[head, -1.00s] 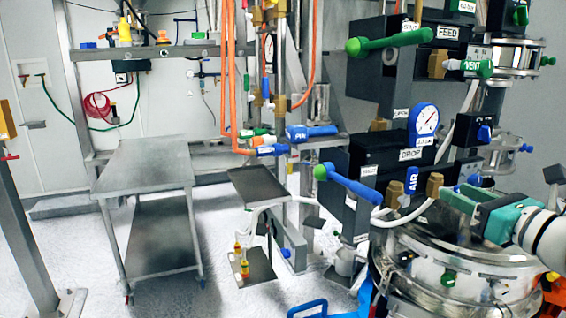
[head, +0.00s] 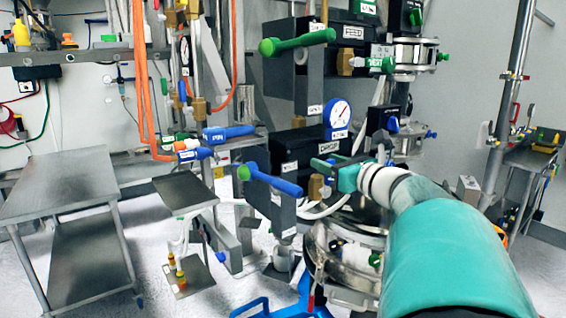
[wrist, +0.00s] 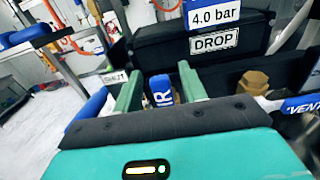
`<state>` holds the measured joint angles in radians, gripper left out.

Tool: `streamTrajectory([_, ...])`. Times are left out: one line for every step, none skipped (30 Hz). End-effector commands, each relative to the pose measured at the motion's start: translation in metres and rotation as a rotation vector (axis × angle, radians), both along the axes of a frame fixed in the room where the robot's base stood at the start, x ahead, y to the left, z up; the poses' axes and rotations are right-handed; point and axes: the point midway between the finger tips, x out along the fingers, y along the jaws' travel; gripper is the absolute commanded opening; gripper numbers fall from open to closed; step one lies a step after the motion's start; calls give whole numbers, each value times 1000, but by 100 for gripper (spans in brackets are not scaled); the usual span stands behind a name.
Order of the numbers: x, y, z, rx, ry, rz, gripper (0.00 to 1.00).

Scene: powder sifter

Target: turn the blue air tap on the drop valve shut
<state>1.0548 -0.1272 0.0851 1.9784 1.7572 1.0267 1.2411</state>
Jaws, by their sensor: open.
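The blue air tap (wrist: 160,91), with white "AIR" lettering, stands upright in front of the black drop valve body (wrist: 200,40) in the wrist view. My gripper (wrist: 160,78) is open, with one green finger on each side of the tap. I cannot tell whether either finger touches it. The "DROP" label (wrist: 214,42) is above and behind the tap.
A blue lever (head: 275,182) with a green knob sticks out left of the drop valve. A brass fitting (wrist: 251,83) sits right of the tap. The round gauge (head: 339,114) is above. A steel vessel (head: 340,235) stands below. A steel table (head: 60,185) is at the left.

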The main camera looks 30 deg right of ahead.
Motion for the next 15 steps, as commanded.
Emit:
streamTrajectory([0,0,0,0,0,0,42])
streamTrajectory([0,0,0,0,0,0,42])
streamTrajectory([0,0,0,0,0,0,42])
streamTrajectory([0,0,0,0,0,0,38])
streamTrajectory([0,0,0,0,0,0,32])
streamTrajectory([0,0,0,0,0,0,24])
streamTrajectory([0,0,0,0,0,0,18])
streamTrajectory([0,0,0,0,0,0,12])
streamTrajectory([-1,0,0,0,0,0,4])
streamTrajectory([-1,0,0,0,0,0,0])
streamTrajectory([-1,0,0,0,0,0,0])
streamTrajectory([-1,0,0,0,0,0,0])
streamTrajectory([-1,0,0,0,0,0,0])
streamTrajectory([-1,0,0,0,0,0,0])
streamTrajectory([-1,0,0,0,0,0,0])
